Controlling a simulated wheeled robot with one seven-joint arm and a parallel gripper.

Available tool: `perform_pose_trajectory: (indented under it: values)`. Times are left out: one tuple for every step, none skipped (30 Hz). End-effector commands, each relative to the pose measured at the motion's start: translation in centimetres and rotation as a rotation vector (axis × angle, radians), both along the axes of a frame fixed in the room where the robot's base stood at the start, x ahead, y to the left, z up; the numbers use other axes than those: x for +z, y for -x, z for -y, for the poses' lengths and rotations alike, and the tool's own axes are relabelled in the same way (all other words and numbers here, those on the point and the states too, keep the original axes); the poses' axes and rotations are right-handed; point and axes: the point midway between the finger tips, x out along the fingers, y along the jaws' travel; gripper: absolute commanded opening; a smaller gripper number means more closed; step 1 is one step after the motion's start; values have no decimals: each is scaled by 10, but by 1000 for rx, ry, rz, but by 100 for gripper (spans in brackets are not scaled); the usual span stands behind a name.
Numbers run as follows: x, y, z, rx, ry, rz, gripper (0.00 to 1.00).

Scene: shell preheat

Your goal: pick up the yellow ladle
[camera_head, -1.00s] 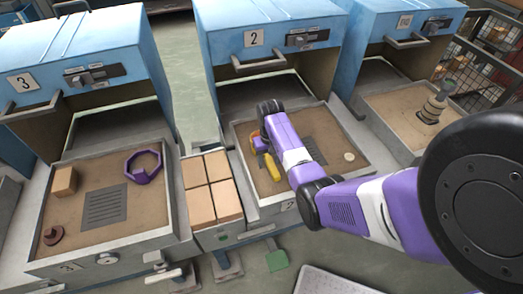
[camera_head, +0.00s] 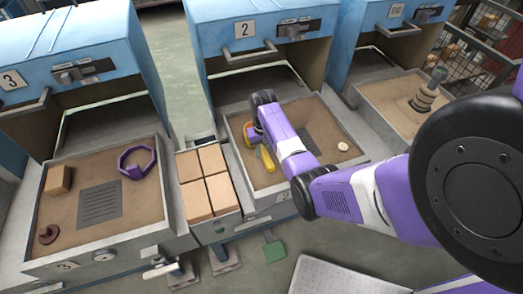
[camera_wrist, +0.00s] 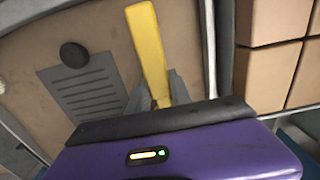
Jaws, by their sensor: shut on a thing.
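The yellow ladle (camera_head: 267,158) is over the sandy tray of the bay marked 2 in the head view, partly hidden by my arm. In the wrist view its flat yellow handle (camera_wrist: 149,48) runs up from between my fingers. My gripper (camera_wrist: 160,92) is shut on this handle, one grey finger on each side. The ladle's bowl is not clear in the wrist view. I cannot tell whether the ladle touches the sand.
The bay 2 tray (camera_head: 236,122) also holds a grate (camera_wrist: 85,85) and a pale disc (camera_head: 343,146). Tan blocks (camera_head: 208,181) fill a box beside it. The left tray has a purple ring (camera_head: 137,162) and a block (camera_head: 58,180). A stacked object (camera_head: 427,93) stands in the right tray.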

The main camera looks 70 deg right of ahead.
Motion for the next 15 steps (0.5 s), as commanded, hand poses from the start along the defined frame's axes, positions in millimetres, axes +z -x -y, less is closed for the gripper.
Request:
perform_pose_trajectory:
  values:
    - [5,-1,1,0,3,3,0]
    - [8,-1,1,0,3,3,0]
    - [14,-1,1,0,5,4,0]
    - [18,-1,1,0,4,3,0]
    - [24,-1,1,1,5,4,0]
    - [32,-1,1,1,5,4,0]
    - [40,-2,2,1,6,5,0]
    - [48,-2,2,1,7,5,0]
    - [59,-1,2,1,7,5,0]
    - [68,-2,2,0,7,5,0]
    - [76,-1,2,1,7,4,0]
    - [87,-1,1,1,5,5,0]
    - [95,-2,1,1,7,4,0]
    - [102,-2,1,1,7,4,0]
    - [112,-2,1,1,6,5,0]
